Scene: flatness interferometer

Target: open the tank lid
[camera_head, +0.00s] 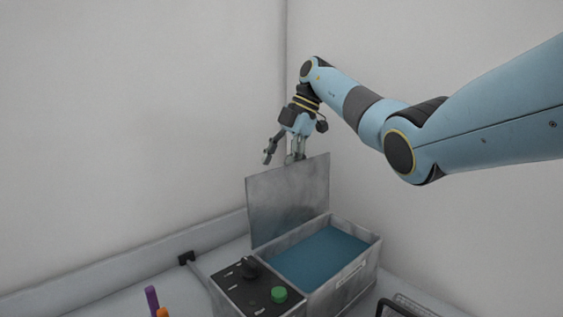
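The tank (345,288) is a grey metal box with blue liquid (318,257) inside. Its lid (288,200) is a flat grey plate standing nearly upright along the tank's back left edge, so the tank is open. My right gripper (280,157) hangs above the lid's top edge, with its fingers spread apart and nothing seen between them. One finger's tip is close to the top edge; I cannot tell whether it touches or is partly behind the lid. My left gripper is not in view.
A black control panel (245,286) with a dark knob (250,268) and a green button (279,295) adjoins the tank's left side. Purple (151,299) and orange (162,312) objects show at the bottom edge. A wire basket (405,305) is at the lower right. White walls close in behind.

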